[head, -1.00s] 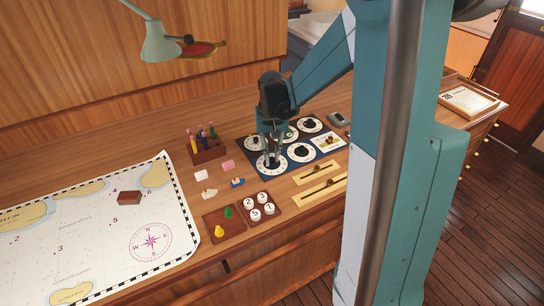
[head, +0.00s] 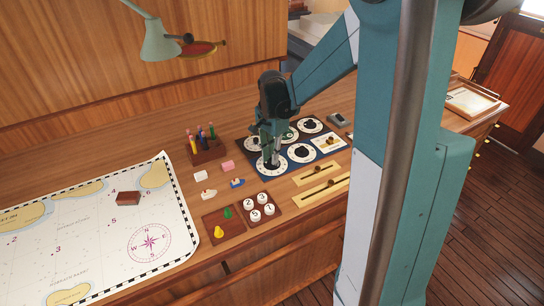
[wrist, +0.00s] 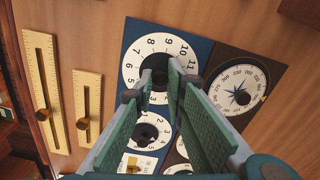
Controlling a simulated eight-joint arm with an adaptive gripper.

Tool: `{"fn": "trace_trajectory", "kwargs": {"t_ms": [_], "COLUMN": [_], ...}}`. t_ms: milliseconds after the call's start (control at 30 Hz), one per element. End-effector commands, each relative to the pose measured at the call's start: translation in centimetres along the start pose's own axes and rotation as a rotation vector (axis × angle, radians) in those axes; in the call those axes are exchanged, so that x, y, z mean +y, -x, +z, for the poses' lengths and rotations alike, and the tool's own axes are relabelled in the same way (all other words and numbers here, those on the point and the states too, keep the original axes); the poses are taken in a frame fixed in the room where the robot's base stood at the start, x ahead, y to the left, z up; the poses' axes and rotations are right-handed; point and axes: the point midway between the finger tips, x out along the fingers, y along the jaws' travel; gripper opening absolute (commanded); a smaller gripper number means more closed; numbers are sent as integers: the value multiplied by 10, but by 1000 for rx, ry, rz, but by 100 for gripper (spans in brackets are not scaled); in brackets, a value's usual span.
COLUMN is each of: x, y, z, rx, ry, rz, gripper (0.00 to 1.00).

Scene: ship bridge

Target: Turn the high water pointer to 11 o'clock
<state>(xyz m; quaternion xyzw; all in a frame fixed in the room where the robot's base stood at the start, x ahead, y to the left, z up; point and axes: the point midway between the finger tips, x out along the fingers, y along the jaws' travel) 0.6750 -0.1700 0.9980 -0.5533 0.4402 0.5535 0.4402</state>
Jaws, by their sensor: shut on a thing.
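A white round dial (wrist: 135,62) with hour numbers sits on a blue panel in the wrist view; it is the front-left dial (head: 262,169) in the head view. My gripper (wrist: 157,84) points down over it, its green fingers shut on the dark pointer knob (wrist: 157,72) at its centre. In the head view my gripper (head: 271,157) covers part of this dial. The pointer's tip is hidden by the fingers, so I cannot tell which hour it marks. I cannot read the dial's name.
Other dials stand close by: a smaller hour dial (wrist: 150,131) and a compass dial (wrist: 240,89) on a dark panel. Brass sliders (wrist: 86,105) lie beside the panel. A pen holder (head: 207,152), number tokens (head: 261,207) and a chart (head: 90,230) are on the desk.

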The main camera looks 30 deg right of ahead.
Motion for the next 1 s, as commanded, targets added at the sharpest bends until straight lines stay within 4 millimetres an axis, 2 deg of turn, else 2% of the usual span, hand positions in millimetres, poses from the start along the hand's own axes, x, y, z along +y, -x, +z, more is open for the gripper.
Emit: {"fn": "trace_trajectory", "kwargs": {"t_ms": [200,400,967,1000], "x": [-1,-1,-1,-1], "y": [0,0,1,1], "z": [0,0,0,0], "rx": [0,0,0,0], "ry": [-161,-252,-292,-292], "rz": [-1,-1,-2,-2], "gripper": [2,2,2,18]}}
